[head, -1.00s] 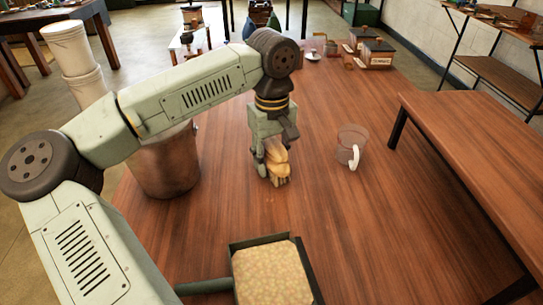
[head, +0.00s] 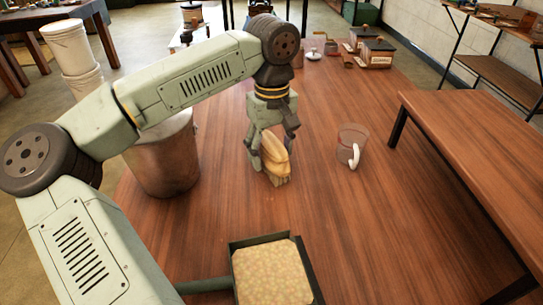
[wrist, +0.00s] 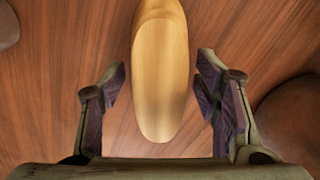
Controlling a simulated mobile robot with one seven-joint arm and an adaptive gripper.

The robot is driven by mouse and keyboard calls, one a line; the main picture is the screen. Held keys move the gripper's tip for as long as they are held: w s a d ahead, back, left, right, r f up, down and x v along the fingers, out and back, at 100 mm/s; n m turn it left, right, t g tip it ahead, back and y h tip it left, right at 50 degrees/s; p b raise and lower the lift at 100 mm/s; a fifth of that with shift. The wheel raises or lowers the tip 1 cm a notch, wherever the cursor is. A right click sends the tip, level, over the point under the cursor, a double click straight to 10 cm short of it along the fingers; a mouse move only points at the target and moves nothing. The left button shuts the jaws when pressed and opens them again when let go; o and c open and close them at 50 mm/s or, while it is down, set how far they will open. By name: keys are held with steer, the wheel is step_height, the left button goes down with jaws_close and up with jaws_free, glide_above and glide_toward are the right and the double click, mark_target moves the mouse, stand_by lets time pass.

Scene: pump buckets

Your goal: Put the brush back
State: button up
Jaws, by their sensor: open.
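The brush (head: 277,163) has a pale wooden body and stands on the brown wooden table, near its middle. In the wrist view the brush (wrist: 160,75) shows as a long rounded wooden piece between the two fingers. My gripper (head: 273,150) is above and around the top of the brush. In the wrist view my gripper (wrist: 161,78) is open, with a gap between each finger and the wood. The lower side of the brush is mostly hidden in the wrist view.
A metal bucket (head: 165,165) stands on the table at the left. A clear cup with a white handle (head: 352,147) stands to the right. A tray of grainy material (head: 272,275) lies at the front. Small boxes (head: 375,53) stand at the far end.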

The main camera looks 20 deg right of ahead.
mark_target(272, 143)
step_height(272, 143, up, 10)
stand_by(0.3)
